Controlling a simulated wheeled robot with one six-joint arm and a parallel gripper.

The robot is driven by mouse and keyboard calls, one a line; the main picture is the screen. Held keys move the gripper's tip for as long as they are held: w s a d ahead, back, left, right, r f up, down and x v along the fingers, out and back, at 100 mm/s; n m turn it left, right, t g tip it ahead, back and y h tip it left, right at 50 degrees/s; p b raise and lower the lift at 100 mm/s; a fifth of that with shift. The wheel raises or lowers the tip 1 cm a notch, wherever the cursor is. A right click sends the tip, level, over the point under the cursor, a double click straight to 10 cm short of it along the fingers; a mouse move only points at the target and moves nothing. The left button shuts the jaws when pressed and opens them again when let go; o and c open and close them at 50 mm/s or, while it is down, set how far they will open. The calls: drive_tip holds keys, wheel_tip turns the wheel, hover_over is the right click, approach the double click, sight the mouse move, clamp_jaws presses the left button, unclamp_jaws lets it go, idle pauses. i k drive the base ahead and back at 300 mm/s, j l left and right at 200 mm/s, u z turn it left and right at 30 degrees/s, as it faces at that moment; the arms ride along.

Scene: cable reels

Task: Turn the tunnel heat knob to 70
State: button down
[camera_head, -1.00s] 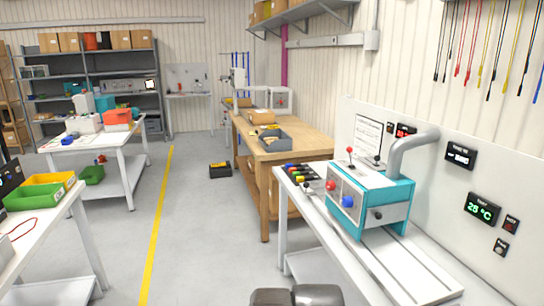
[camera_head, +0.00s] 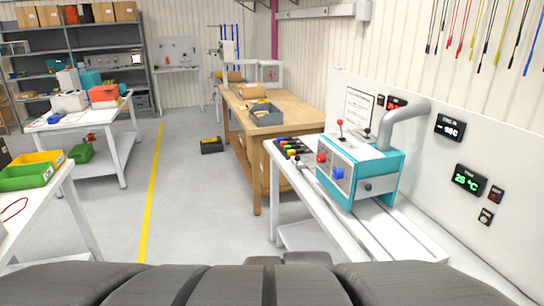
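A teal and white machine (camera_head: 362,172) with a grey duct stands on the white bench at the right; it seems to be the tunnel. Its front shows a red knob (camera_head: 321,158) and a blue knob (camera_head: 338,174). A black knob (camera_head: 366,187) is on its teal-edged side. I cannot tell which one is the heat knob or read any scale. A display (camera_head: 469,179) on the wall panel shows a green temperature reading of about 28 °C. Dark rounded parts of my arm fill the bottom edge. My gripper's fingers are not visible.
The white bench (camera_head: 415,243) runs along the right wall, with small coloured items left of the machine.

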sight(321, 158)
drive_tip(key=i+z, duration=0.15)
drive_tip(key=i, duration=1.05)
